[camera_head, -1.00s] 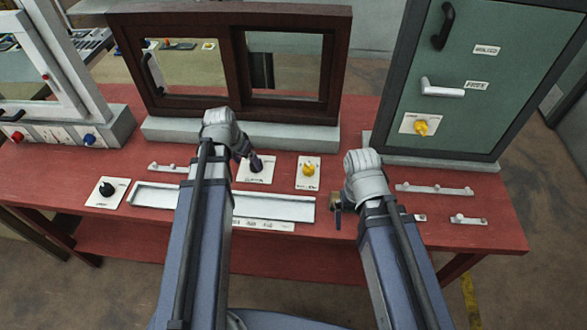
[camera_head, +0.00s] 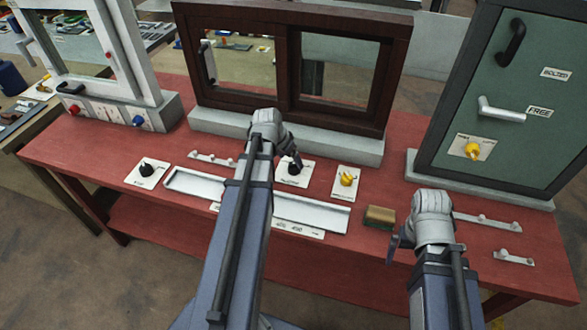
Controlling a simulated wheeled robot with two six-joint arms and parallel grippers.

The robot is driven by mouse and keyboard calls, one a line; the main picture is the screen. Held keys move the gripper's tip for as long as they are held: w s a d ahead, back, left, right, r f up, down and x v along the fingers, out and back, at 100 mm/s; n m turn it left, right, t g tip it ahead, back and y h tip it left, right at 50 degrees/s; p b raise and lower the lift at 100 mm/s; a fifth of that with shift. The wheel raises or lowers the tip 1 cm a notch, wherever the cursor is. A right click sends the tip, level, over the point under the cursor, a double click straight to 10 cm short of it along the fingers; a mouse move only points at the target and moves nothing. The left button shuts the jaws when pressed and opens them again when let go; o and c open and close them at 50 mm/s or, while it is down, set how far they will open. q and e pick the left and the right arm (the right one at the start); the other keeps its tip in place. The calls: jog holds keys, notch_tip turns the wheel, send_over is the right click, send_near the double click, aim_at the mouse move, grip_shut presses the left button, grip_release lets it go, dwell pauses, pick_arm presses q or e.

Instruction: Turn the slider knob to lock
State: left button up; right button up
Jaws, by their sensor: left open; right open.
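A dark knob (camera_head: 293,169) on a white plate (camera_head: 303,178) sits on the red bench in front of the brown sliding-window frame (camera_head: 292,60). The plate's lettering is too small to read, so I cannot tell whether this is the slider knob. My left gripper (camera_head: 292,158) is open, pointing down at this knob; its fingers partly hide the knob, and I cannot tell whether they touch it. My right gripper (camera_head: 395,243) is open and empty, near the front edge, right of a brass block (camera_head: 380,217).
A yellow knob (camera_head: 347,180) stands right of the dark knob; another black knob (camera_head: 146,169) is at left. A shallow metal tray (camera_head: 310,213) lies under my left arm. A green door panel (camera_head: 500,95) stands at right, a white frame (camera_head: 95,45) at left.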

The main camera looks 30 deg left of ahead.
aim_at(293, 164)
pick_arm(q)
jog(key=b+x, duration=0.3)
jog(key=x, duration=0.1)
jog(key=shift+w+f, duration=0.1)
jog(key=shift+f, duration=0.2)
jog(key=shift+r, duration=0.1)
grip_shut()
dwell(0.4)
